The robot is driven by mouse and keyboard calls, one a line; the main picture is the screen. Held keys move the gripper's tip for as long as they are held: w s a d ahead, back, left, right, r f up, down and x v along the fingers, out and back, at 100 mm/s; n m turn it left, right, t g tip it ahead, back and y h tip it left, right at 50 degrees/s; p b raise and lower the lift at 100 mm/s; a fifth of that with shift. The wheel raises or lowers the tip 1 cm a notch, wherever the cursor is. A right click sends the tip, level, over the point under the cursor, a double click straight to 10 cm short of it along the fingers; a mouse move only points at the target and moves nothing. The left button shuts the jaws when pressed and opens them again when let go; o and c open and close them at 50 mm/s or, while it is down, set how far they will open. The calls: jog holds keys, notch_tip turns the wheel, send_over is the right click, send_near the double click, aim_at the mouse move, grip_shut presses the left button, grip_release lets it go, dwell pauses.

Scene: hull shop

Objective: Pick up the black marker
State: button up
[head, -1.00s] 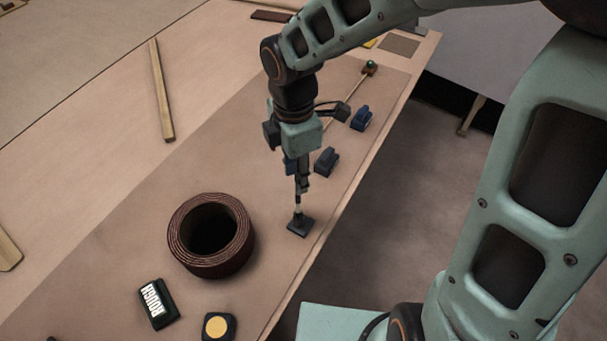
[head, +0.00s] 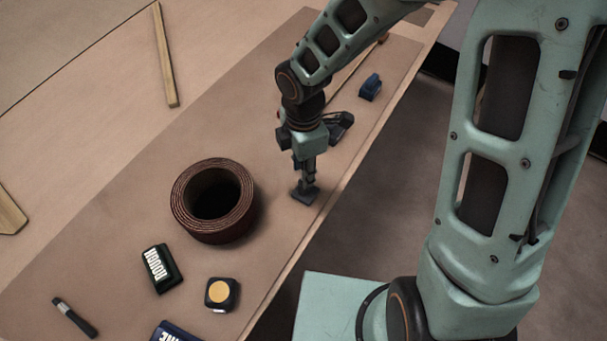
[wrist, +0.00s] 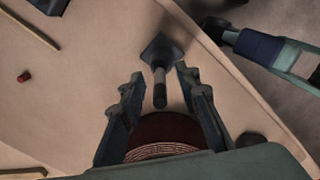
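A dark upright cylinder (wrist: 159,88), which appears to be the black marker, stands on a dark square base (wrist: 160,50) in the wrist view. The base also shows in the head view (head: 302,195), near the right edge of the brown mat. My gripper (wrist: 160,80) is open, with one finger on each side of the cylinder and a visible gap to both. In the head view my gripper (head: 307,178) points down just above the base and hides most of the cylinder.
A brown coiled roll (head: 213,202) stands left of my gripper. A blue item (head: 370,87) lies farther back. The table edge is close on the right.

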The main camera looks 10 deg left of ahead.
grip_shut()
jog(key=shift+r, duration=0.1)
